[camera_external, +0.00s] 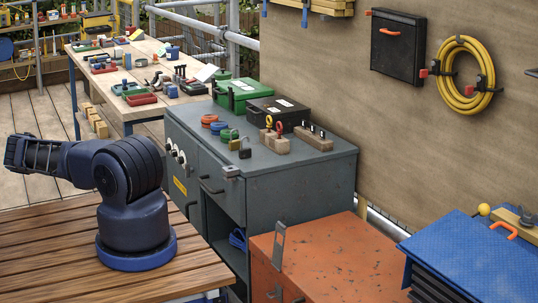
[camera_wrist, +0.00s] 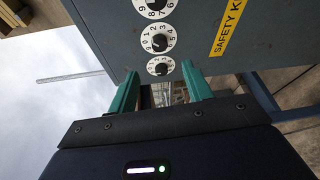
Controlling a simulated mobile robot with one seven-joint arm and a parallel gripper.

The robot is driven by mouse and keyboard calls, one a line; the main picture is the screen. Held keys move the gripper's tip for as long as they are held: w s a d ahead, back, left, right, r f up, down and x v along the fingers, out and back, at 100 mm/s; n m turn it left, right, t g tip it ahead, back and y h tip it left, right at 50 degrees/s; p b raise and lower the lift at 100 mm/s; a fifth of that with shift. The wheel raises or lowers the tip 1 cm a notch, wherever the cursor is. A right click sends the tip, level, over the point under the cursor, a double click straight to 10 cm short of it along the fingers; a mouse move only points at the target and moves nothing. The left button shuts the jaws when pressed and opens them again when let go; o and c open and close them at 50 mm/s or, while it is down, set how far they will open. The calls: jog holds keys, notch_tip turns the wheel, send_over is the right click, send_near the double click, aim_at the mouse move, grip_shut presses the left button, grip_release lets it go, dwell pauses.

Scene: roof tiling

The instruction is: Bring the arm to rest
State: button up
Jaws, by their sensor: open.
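My arm (camera_external: 130,175) stands on a round blue base on the slatted wooden table, its links reaching left. I cannot make out the gripper in the external view. In the wrist view my gripper (camera_wrist: 159,72) has two teal fingers, spread apart with nothing held between them. I cannot tell whether the fingers touch the cabinet.
The grey cabinet (camera_external: 290,180) stands right of my arm, with coloured rings, padlocks and cases on top. The wooden table (camera_external: 60,265) is bare around my base. An orange cabinet (camera_external: 330,255) and a blue-topped one (camera_external: 470,255) stand at the front right. A cluttered bench is behind.

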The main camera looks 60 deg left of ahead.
dwell(0.3)
